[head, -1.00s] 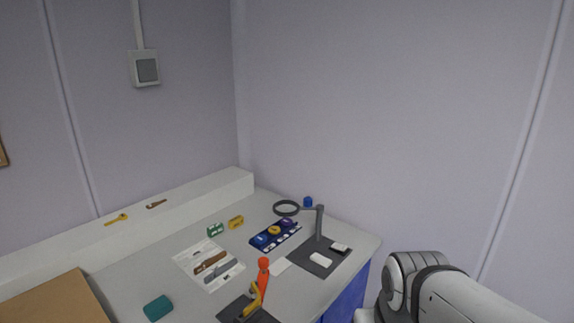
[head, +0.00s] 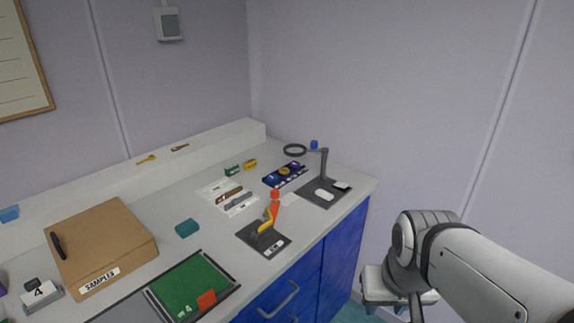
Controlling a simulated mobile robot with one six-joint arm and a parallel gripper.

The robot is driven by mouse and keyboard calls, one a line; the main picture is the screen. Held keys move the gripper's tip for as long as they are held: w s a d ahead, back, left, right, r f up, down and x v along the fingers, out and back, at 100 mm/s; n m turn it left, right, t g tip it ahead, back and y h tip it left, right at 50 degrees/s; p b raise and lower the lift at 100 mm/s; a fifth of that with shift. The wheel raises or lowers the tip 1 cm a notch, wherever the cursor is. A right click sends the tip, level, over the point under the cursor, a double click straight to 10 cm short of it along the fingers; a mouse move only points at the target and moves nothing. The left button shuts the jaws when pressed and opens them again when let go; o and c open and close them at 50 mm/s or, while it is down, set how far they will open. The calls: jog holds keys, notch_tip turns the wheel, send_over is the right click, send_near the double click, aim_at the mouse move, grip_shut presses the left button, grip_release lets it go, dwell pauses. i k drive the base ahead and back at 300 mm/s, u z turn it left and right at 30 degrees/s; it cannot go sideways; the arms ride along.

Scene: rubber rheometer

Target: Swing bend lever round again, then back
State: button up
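The bend device stands on a dark base plate (head: 250,237) near the front edge of the bench. Its lever (head: 275,207) has an orange-red handle that points up, and a yellow part (head: 265,223) sits beside it, low over the plate. A small light label lies on the plate's front corner. My arm shows at the lower right, off the bench and well apart from the lever. The fingers of my gripper do not show, so nothing can be seen in its hold.
A magnifier on a stand (head: 324,165) and a dark blue tray (head: 270,182) stand behind the lever. A teal block (head: 187,228), a cardboard SAMPLES box (head: 130,233) and a green mat (head: 185,287) lie to its left. Blue drawers with handles (head: 280,300) are below the bench front.

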aim_at(274, 207)
jog(key=z, duration=0.1)
jog(key=i, duration=0.95)
jog(key=z, duration=0.3)
